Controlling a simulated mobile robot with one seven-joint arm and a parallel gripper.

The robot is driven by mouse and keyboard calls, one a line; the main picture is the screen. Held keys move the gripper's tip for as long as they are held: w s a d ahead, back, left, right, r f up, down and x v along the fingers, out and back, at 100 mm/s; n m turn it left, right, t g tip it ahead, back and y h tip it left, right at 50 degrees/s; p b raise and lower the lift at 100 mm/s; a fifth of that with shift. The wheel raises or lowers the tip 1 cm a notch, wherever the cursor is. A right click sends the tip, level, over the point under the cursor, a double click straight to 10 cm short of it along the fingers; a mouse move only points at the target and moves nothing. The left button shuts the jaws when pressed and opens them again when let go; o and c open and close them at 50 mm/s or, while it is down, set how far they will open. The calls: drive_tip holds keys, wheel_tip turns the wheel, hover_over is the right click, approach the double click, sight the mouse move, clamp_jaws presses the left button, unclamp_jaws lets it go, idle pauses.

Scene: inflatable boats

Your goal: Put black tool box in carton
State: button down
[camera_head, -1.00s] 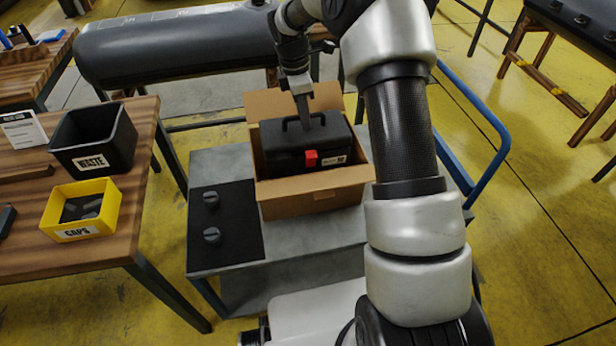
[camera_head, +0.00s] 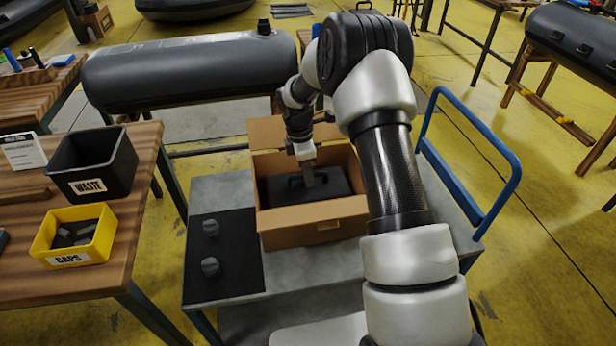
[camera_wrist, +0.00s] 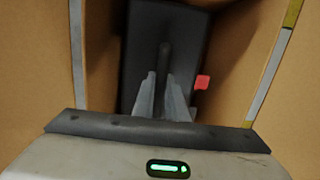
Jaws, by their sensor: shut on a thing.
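The black tool box (camera_head: 283,187) sits down inside the open carton (camera_head: 313,226), with its lid below the carton's rim. The carton stands on the grey cart. My gripper (camera_head: 309,180) reaches into the carton from above and is shut on the tool box's handle. In the wrist view, the tool box (camera_wrist: 182,33) shows as a dark block with a red latch (camera_wrist: 202,82) on its right, between the carton walls (camera_wrist: 240,60). My gripper's fingers (camera_wrist: 163,98) are around the handle. Whether the box's underside touches the carton floor is hidden.
The grey cart (camera_head: 225,280) has a black mat (camera_head: 232,240) with two dark knobs and a blue push handle (camera_head: 500,195). A wooden table at left holds a black WASTE bin (camera_head: 92,165) and a yellow CAPS bin (camera_head: 75,236). A dark inflatable tube (camera_head: 185,75) lies behind.

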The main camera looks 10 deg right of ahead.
drive_tip(key=shift+r, duration=0.15)
drive_tip(key=c, duration=1.8)
unclamp_jaws()
drive_tip(key=shift+o, duration=0.2)
